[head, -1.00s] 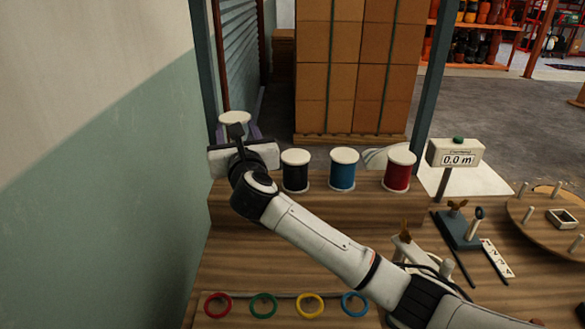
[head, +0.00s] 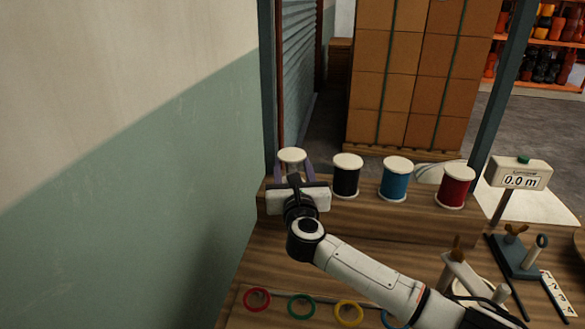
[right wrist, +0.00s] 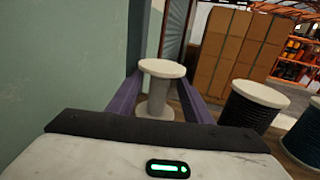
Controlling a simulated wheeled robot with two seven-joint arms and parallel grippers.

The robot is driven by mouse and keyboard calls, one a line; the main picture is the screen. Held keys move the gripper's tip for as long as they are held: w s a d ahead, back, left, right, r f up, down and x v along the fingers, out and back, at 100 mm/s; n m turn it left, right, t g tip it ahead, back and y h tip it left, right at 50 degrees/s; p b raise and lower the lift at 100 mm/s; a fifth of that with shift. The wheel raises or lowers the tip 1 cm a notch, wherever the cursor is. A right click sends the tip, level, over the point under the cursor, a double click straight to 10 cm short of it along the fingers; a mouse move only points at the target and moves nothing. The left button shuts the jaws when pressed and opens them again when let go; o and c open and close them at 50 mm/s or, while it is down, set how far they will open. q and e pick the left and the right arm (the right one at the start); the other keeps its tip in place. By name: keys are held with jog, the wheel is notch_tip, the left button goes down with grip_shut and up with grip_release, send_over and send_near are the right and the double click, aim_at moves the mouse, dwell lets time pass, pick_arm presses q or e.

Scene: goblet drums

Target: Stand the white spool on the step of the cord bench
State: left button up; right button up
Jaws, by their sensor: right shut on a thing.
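The white spool (head: 291,157) is upright at the left end of the step (head: 395,222), the raised rear part of the wooden cord bench (head: 265,275). My right gripper (head: 294,168) is shut on it, a finger on each side. In the right wrist view the spool (right wrist: 160,92) stands between the purple fingers (right wrist: 161,100). My gripper hides its base in the head view, so I cannot tell whether it touches the step. My left gripper is not in view.
Black (head: 347,177), blue (head: 396,179) and red (head: 454,186) spools stand on the step to the right. A 0.0 m counter (head: 520,176) stands farther right. A green and cream wall (head: 130,200) is close on the left. Coloured rings (head: 301,306) lie in front.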

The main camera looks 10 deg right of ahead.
jog(key=o, duration=1.1)
jog(key=shift+f, duration=0.1)
jog(key=shift+o, duration=0.3)
jog(key=shift+s+p, duration=0.25)
jog(key=shift+p, duration=0.05)
jog(key=s+a+p, duration=0.1)
jog(key=s+p, duration=0.4)
jog(key=s, duration=0.6)
jog(key=shift+s+a, duration=0.25)
jog(key=shift+a, duration=0.05)
